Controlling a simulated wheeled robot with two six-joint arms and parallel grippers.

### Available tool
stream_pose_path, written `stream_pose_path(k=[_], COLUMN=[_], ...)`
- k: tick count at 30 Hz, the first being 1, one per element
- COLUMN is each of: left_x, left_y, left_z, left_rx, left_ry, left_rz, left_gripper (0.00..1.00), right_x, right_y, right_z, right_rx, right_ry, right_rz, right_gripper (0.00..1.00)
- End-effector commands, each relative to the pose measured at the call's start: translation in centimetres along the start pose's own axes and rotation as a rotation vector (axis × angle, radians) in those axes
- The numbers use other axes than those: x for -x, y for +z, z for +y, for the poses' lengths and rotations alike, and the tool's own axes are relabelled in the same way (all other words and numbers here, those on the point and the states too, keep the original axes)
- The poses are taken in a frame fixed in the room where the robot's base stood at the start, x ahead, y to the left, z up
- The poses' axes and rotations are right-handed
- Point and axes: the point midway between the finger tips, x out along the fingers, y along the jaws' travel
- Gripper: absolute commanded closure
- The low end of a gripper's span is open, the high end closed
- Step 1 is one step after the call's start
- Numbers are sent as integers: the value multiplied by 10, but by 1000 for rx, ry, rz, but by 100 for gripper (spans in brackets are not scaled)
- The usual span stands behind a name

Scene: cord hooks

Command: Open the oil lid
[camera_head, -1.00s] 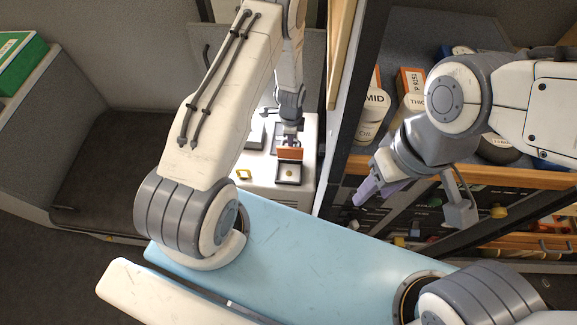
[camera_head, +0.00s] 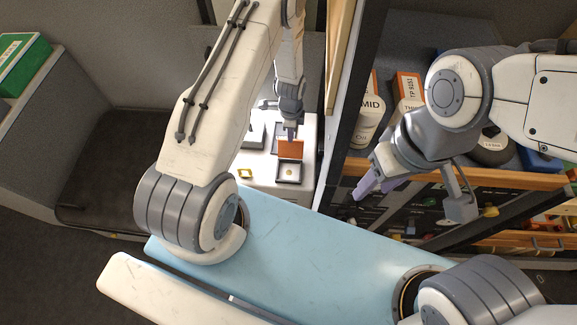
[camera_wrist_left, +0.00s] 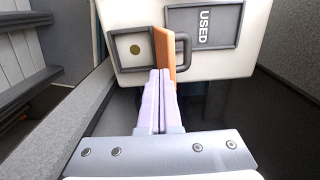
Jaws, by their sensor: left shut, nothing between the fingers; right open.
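The orange lid (camera_head: 290,149) stands raised at the back edge of a dark square recess (camera_head: 289,171) with a small gold dot, on a white cabinet top. In the left wrist view the lid (camera_wrist_left: 165,57) is seen nearly edge-on, between the recess (camera_wrist_left: 132,47) and a grey panel marked USED. My left gripper (camera_head: 290,133) is shut and empty just behind the lid. In the wrist view its fingertips (camera_wrist_left: 160,72) are close against the lid's near end; I cannot tell whether they touch. My right gripper (camera_head: 408,200) is open and empty in front of the shelf.
The USED panel (camera_wrist_left: 202,25) has a dark handle beside the lid. A small yellow piece (camera_head: 245,173) lies left of the recess. White containers, one labelled Oil (camera_head: 367,125), stand on the shelf at right. A wooden shelf edge (camera_head: 450,176) runs below them.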

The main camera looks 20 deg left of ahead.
Motion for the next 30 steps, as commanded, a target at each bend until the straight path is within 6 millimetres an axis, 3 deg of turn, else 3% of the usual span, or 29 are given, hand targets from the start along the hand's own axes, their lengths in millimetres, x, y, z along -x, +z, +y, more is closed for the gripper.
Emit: stream_pose_path(k=[15, 30], left_x=[48, 48], left_y=[0, 0], left_z=[0, 0], left_rx=[0, 0], left_ry=[0, 0], left_rz=[0, 0], left_gripper=[100, 100], right_x=[34, 33], right_y=[-2, -2], right_z=[-2, -2], right_rx=[0, 0], right_ry=[0, 0], right_rz=[0, 0], right_gripper=[50, 50])
